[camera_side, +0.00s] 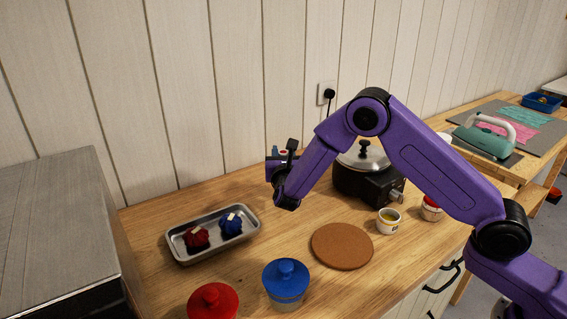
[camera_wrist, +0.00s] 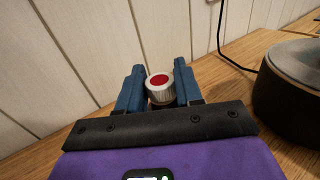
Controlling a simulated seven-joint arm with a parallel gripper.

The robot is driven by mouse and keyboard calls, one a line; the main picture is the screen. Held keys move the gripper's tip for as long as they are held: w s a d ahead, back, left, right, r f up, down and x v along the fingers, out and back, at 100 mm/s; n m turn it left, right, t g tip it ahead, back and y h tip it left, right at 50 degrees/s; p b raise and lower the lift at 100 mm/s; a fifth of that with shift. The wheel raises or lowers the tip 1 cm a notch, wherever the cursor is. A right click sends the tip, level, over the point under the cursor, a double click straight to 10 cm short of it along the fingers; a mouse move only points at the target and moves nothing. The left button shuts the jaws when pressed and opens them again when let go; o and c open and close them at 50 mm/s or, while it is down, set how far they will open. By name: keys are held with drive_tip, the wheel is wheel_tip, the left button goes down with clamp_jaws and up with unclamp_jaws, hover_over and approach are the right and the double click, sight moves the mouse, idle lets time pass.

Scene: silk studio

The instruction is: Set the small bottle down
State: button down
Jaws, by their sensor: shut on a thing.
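My gripper (camera_side: 281,153) is near the back of the wooden table, beside the wall and left of the pot. In the wrist view its two blue fingers (camera_wrist: 159,80) are shut on the small bottle (camera_wrist: 160,88), one on each side. The bottle has a ridged pale cap with a red disc on top. Its body is mostly hidden below the cap and behind the fingers. In the side view only a little of the red top shows between the fingertips. Whether the bottle's base touches the table cannot be told.
A black cooker with a lidded pot (camera_side: 362,157) stands right of my gripper. A metal tray (camera_side: 187,259) holds red and blue bundles. A round cork mat (camera_side: 341,246), a blue-lidded jar (camera_side: 286,283), a red-lidded jar (camera_side: 213,302) and a small cup (camera_side: 388,221) stand nearer the front.

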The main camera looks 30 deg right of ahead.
drive_tip(key=shift+f, duration=1.4)
drive_tip(key=shift+f, duration=0.1)
drive_tip(key=c, duration=0.7)
unclamp_jaws()
drive_tip(key=shift+c, duration=0.2)
drive_tip(key=v, duration=0.7)
drive_tip(key=shift+s, duration=0.35)
